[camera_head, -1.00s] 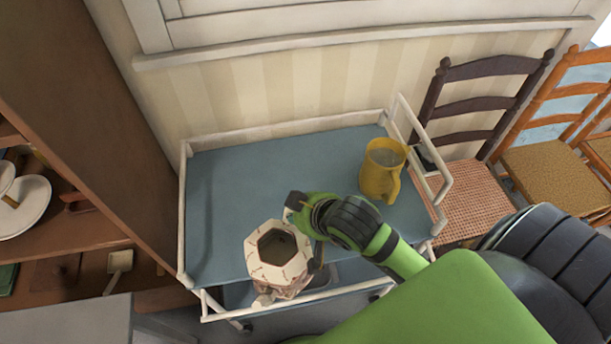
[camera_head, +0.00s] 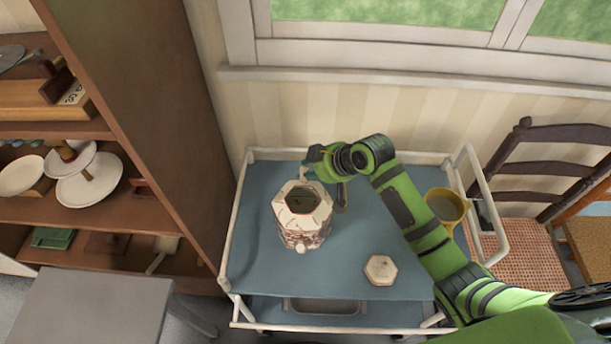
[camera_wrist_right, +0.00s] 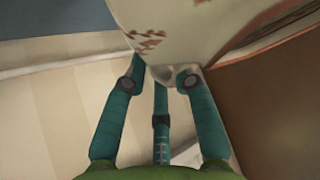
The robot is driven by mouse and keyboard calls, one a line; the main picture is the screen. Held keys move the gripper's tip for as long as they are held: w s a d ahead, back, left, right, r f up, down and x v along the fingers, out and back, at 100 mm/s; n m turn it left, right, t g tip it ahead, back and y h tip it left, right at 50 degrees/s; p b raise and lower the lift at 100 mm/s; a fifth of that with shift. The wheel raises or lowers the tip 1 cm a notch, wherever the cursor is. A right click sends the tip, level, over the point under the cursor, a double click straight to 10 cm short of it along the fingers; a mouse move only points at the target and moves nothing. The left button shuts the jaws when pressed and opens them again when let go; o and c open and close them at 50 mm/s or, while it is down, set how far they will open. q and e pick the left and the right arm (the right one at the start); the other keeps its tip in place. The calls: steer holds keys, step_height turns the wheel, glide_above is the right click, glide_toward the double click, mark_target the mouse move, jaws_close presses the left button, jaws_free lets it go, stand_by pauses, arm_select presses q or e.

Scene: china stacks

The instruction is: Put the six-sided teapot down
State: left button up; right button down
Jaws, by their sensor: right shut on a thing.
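The six-sided teapot (camera_head: 304,230) is cream with brown markings and has an open top. It is upright over the left half of the blue trolley top (camera_head: 262,265). I cannot tell whether its base touches the surface. My right gripper (camera_head: 309,173) is shut on the teapot's far side, near the rim. In the right wrist view, the fingers (camera_wrist_right: 160,80) close on a pale knob-like part of the teapot (camera_wrist_right: 195,25). A six-sided cream lid (camera_head: 381,269) lies on the trolley near the front. My left gripper is out of view.
A yellow jug (camera_head: 446,207) stands at the trolley's right, partly behind my right arm. White rails (camera_head: 235,215) edge the trolley. A brown shelf unit (camera_head: 150,110) is close on the left, a dark chair (camera_head: 545,160) on the right. The trolley's front left is clear.

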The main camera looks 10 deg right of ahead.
steer(key=d+f+x, duration=0.1)
steer(key=x, duration=0.5)
steer(key=shift+s+p, duration=0.2)
steer(key=shift+p, duration=0.15)
steer(key=c, duration=1)
jaws_free()
steer(key=shift+s+f, duration=0.1)
steer(key=shift+f, duration=0.1)
steer(key=shift+d+r, duration=0.1)
steer(key=v, duration=1.2)
